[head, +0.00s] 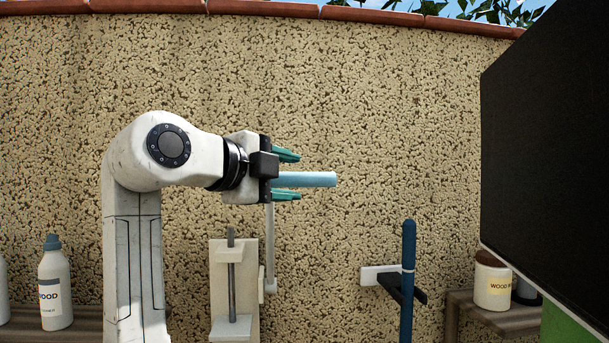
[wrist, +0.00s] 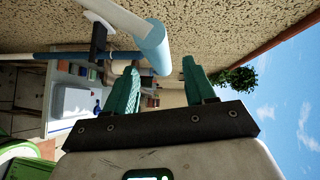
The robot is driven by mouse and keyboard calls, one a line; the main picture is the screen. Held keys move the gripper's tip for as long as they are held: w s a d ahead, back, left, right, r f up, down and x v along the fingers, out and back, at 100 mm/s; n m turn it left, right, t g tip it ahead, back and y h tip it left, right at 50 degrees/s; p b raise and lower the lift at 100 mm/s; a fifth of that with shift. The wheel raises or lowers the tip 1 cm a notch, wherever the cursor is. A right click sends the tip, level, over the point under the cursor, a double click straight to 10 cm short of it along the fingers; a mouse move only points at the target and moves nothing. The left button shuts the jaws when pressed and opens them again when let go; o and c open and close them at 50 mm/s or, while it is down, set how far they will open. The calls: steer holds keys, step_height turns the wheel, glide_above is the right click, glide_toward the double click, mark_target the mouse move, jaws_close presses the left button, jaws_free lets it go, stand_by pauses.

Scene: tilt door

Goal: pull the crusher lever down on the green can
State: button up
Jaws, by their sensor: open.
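The crusher (head: 220,290) is a cream wall-mounted frame with a grey rod and a small plate, below my arm in the head view. Its grey lever arm (head: 270,240) stands upright on the right side. The lever's light blue handle (head: 318,180) sticks out sideways at the top; it also shows in the wrist view (wrist: 153,48). My gripper (head: 287,175) is open, its teal fingers above and below the handle in the head view. In the wrist view the fingertips (wrist: 162,68) stand apart with the handle's end near the left finger; contact cannot be told. No green can is visible.
A blue pole (head: 408,270) hangs on a wall bracket (head: 380,275) to the right. A white bottle (head: 54,285) stands on a left shelf, a brown-lidded jar (head: 492,282) on a right shelf. A large dark panel (head: 550,150) juts in at the right.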

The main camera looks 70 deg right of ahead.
mark_target(298, 179)
steer(key=shift+p+x, duration=0.45)
steer(key=shift+x, duration=2.15)
steer(key=shift+c, duration=0.4)
jaws_close()
